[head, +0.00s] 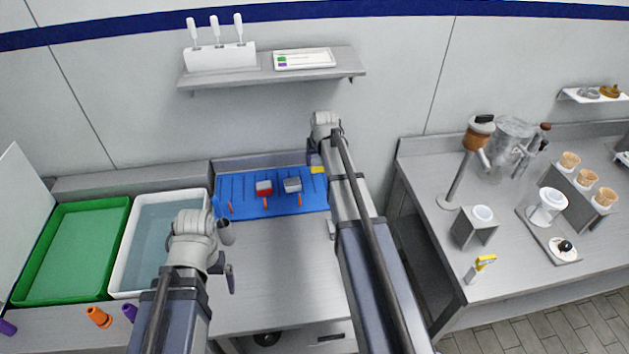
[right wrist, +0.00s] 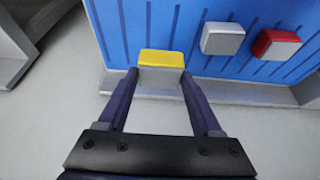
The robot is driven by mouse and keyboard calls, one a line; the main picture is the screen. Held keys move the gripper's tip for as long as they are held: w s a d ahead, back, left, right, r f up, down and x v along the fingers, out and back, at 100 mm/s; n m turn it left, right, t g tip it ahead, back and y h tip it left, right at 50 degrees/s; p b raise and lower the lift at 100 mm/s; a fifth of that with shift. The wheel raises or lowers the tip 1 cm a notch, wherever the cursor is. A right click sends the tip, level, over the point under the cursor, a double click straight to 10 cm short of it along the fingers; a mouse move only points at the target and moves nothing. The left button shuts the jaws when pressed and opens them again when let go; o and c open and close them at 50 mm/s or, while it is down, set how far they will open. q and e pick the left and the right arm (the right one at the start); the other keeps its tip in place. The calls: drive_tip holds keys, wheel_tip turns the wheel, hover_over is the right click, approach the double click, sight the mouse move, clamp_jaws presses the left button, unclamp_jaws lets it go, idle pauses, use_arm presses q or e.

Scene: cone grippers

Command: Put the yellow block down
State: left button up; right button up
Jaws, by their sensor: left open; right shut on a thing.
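The yellow block (head: 317,169) shows near the right end of the blue ribbed board (head: 245,202). In the right wrist view the block (right wrist: 160,58) has a yellow face and a grey face, and sits between the fingertips of my right gripper (right wrist: 158,78). That gripper is shut on it. The block overlaps the blue board's edge (right wrist: 112,30) in that view; I cannot tell whether it touches it. In the head view my right gripper (head: 317,158) is partly hidden by its own arm. My left gripper (head: 222,222) is open, near the white bin.
A grey-and-red block (head: 264,188) and a grey block (head: 292,185) are on the blue board, left of the yellow block. A white bin (head: 128,255) and a green tray (head: 122,210) stand at left. The counter front (head: 275,270) is clear. A shelf (head: 350,64) hangs above.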

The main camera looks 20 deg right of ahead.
sight(319, 171)
use_arm(q)
drive_tip(key=shift+f+b, duration=2.3)
drive_tip(key=shift+f, duration=0.65)
use_arm(e)
drive_tip(key=shift+f, duration=2.95)
use_arm(q)
drive_tip(key=shift+f, duration=0.15)
use_arm(e)
drive_tip(key=shift+f, duration=0.15)
drive_tip(key=o, duration=1.4)
use_arm(q)
drive_tip(key=shift+r, duration=0.2)
use_arm(e)
drive_tip(key=shift+o, duration=0.2)
drive_tip(key=shift+r, duration=0.2)
use_arm(q)
wheel_tip(319, 171, up, 11)
drive_tip(key=p, duration=1.1)
use_arm(e)
drive_tip(key=v, duration=1.2)
